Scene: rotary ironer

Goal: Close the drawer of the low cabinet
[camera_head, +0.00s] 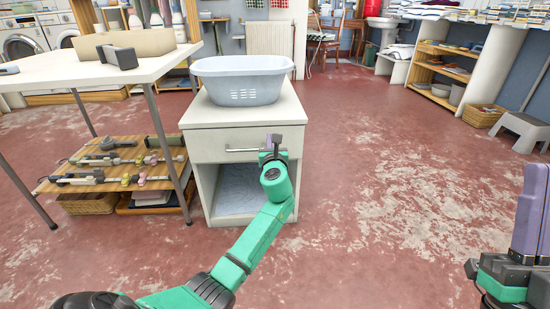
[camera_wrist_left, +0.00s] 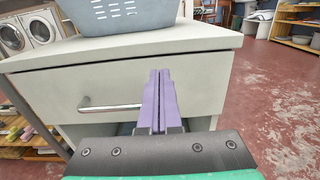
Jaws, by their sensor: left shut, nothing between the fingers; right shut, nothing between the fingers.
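The low cabinet (camera_head: 241,118) is off-white, with one drawer above an open lower compartment. Its drawer front (camera_head: 222,147) has a metal bar handle (camera_head: 245,150); the handle also shows in the left wrist view (camera_wrist_left: 110,108). The drawer front looks nearly flush under the cabinet top; a small gap cannot be ruled out. My left gripper (camera_head: 276,140) is shut and empty, at the right part of the drawer front. In the left wrist view its purple fingers (camera_wrist_left: 159,85) point at the front, right of the handle; contact is unclear. My right gripper (camera_head: 530,205) is shut and empty at the far right, away from the cabinet.
A pale blue-grey basin (camera_head: 241,80) stands on the cabinet top. A white table (camera_head: 75,72) with a wooden lower shelf (camera_head: 120,160) of tools stands close on the left. The red floor (camera_head: 390,180) right of the cabinet is clear. A grey stool (camera_head: 524,127) stands far right.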

